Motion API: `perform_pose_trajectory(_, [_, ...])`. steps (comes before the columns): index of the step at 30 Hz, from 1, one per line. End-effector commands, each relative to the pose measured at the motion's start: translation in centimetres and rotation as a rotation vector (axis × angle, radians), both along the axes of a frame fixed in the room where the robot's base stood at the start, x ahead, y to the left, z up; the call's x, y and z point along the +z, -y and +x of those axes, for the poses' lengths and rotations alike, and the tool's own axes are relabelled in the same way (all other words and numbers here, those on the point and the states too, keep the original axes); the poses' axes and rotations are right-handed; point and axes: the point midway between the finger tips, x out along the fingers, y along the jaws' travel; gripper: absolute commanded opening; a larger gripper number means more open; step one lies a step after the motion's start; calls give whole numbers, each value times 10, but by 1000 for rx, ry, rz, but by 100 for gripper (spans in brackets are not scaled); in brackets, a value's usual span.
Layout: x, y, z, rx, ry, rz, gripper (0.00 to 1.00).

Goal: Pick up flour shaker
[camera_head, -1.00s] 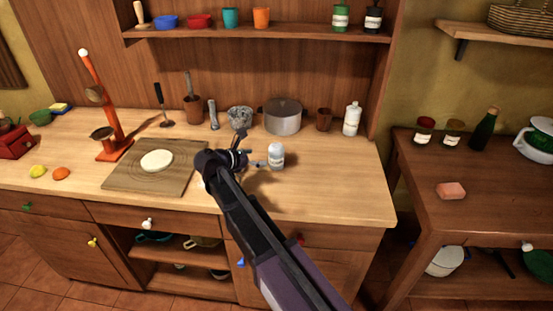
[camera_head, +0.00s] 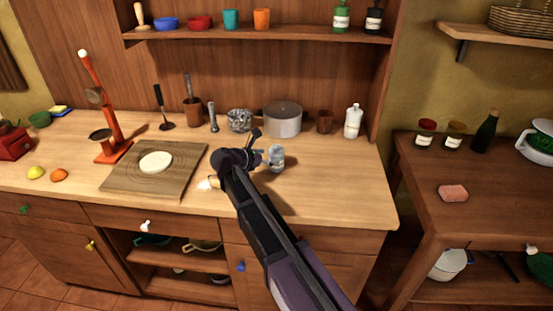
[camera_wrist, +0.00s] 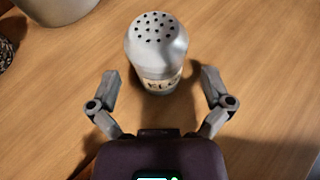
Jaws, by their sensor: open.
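The flour shaker (camera_head: 277,158) stands upright on the wooden counter, right of the dough board. In the wrist view the flour shaker (camera_wrist: 158,50) shows a grey lid with several dark holes and a label with partly readable letters. My gripper (camera_wrist: 160,80) is open, with one finger on each side of the shaker's lower part and the palm in front of it. No finger visibly touches the shaker. In the head view my gripper (camera_head: 262,157) is at the shaker's left side, partly hidden by my own wrist.
A wooden board (camera_head: 125,183) with flat dough (camera_head: 156,162) lies to the left. The counter right of the shaker is clear.

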Motion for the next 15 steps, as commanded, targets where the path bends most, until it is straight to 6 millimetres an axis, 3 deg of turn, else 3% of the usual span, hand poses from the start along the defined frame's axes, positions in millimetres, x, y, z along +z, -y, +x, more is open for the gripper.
perform_pose_trajectory(6, [-9,17,20,-2,1,1,100])
perform_pose_trajectory(15, [-12,26,28,0,1,1,100])
